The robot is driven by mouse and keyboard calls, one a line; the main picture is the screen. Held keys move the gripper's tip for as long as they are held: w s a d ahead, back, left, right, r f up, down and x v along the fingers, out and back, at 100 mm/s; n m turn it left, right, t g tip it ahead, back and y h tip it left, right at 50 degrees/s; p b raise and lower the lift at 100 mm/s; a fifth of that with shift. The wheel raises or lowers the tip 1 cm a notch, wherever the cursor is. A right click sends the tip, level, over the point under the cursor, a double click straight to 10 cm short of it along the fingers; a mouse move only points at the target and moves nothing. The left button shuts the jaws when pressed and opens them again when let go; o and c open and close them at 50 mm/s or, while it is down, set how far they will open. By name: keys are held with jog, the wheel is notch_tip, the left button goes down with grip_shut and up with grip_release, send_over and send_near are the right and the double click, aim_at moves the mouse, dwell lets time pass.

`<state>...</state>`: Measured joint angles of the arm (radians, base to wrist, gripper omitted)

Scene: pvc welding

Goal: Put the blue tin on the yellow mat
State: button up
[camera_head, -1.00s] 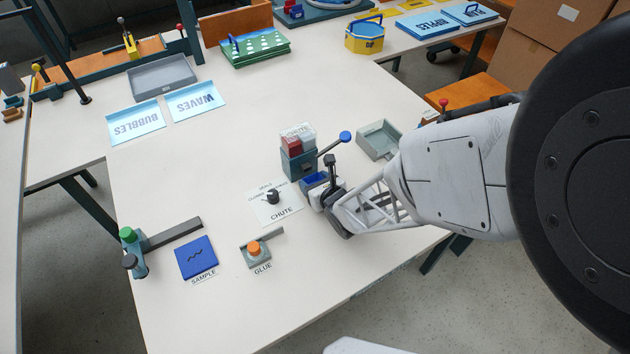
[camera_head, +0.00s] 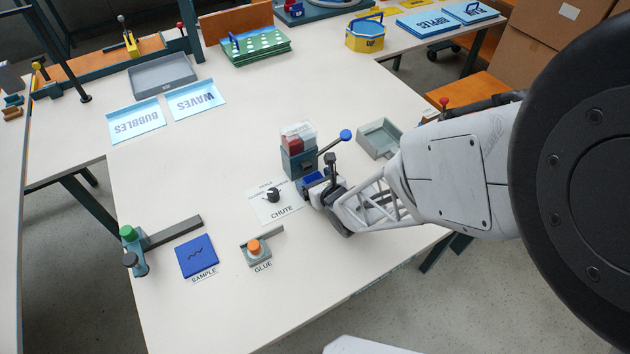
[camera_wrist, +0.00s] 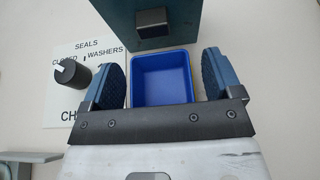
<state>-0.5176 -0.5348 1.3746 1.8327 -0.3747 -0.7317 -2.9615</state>
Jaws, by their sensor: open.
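A small open blue tin (camera_head: 313,179) sits at the foot of the chute dispenser. In the wrist view the blue tin (camera_wrist: 162,78) looks empty and lies between the two fingers of my gripper (camera_wrist: 163,85). The fingers are open, one on each side, with a narrow gap visible to the tin. In the head view my gripper (camera_head: 322,187) partly hides the tin. Flat yellow pieces (camera_head: 385,12) lie on the far table at the top right; I cannot tell whether one is the yellow mat.
The dispenser (camera_head: 298,160) with red and white contents stands just beyond the tin, with a lever and a knob (camera_head: 272,195) nearby. A grey tray (camera_head: 379,139) is to its right. A blue sample pad (camera_head: 197,256) and glue button (camera_head: 255,248) are at front left.

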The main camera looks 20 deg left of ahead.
jog(key=shift+v, duration=6)
jog(key=shift+w+r, duration=0.1)
jog(key=shift+w+d+r+m+h, duration=0.3)
jog(key=shift+r+m, duration=0.1)
jog(key=shift+m, duration=0.1)
jog(key=w+d+r+m+g+h, duration=0.15)
jog(key=d+r+m+h, duration=0.55)
jog(key=d+r+m, duration=1.1)
jog(key=s+d+r+m+g+h, duration=0.1)
jog(key=s+r+m, duration=0.4)
jog(key=m, duration=0.8)
jog(key=s+d+r+m+g+h, duration=0.1)
jog(key=s+d+r+m+g, duration=0.3)
jog(key=s+m, duration=0.5)
jog(key=shift+s+d+r+m, duration=0.25)
jog(key=shift+d+r+m, duration=0.6)
jog(key=shift+m, duration=1.25)
